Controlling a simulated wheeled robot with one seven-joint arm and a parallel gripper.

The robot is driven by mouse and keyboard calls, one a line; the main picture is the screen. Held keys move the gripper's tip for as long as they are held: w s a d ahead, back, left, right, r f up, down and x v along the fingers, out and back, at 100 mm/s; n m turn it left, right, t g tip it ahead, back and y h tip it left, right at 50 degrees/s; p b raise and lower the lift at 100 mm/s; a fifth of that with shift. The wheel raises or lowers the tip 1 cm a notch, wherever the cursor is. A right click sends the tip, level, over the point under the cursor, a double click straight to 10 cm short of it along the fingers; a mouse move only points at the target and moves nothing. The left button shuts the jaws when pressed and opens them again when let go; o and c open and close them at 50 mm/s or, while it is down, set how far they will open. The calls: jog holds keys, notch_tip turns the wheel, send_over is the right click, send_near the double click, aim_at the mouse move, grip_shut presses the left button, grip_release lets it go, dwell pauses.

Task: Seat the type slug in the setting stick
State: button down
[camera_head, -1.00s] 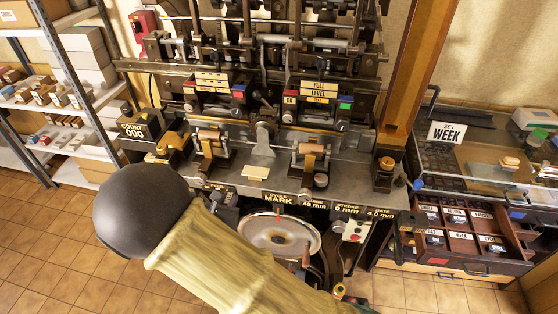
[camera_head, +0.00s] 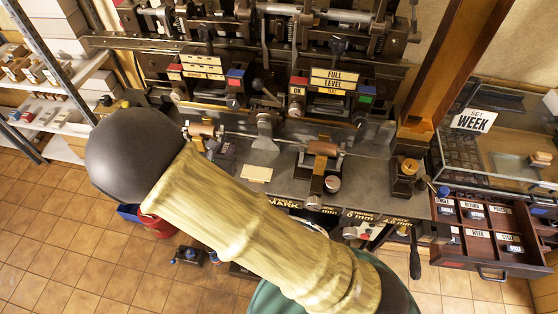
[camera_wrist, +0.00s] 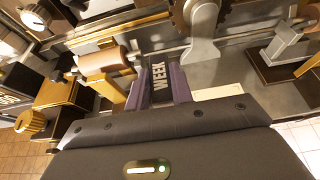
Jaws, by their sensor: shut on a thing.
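The type slug (camera_wrist: 159,74), a dark block with WEEK in pale letters, is between the two purple fingers of my gripper (camera_wrist: 161,84) in the wrist view. My gripper is shut on it, above the grey bed of the press. In the head view my own arm hides the gripper and the slug. A brass holder with a copper-coloured roller (camera_wrist: 104,60) is just left of the gripper in the wrist view. I cannot tell for sure which part is the setting stick.
A second roller holder (camera_head: 322,160) and a pale card (camera_head: 257,174) are on the press bed. A large toothed wheel with a grey bracket (camera_wrist: 202,45) stands ahead of my gripper. A drawer of labelled compartments (camera_head: 492,272) projects at the right.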

jog(key=shift+w+d, duration=0.1)
jog(key=shift+w, duration=0.25)
jog(key=shift+s, duration=0.15)
jog(key=shift+s+f, duration=0.1)
jog(key=shift+f, duration=0.4)
notch_tip(320, 180, down, 4)
jog(key=shift+r+p, duration=0.25)
jog(key=shift+p, duration=0.6)
jog(key=shift+f, duration=0.6)
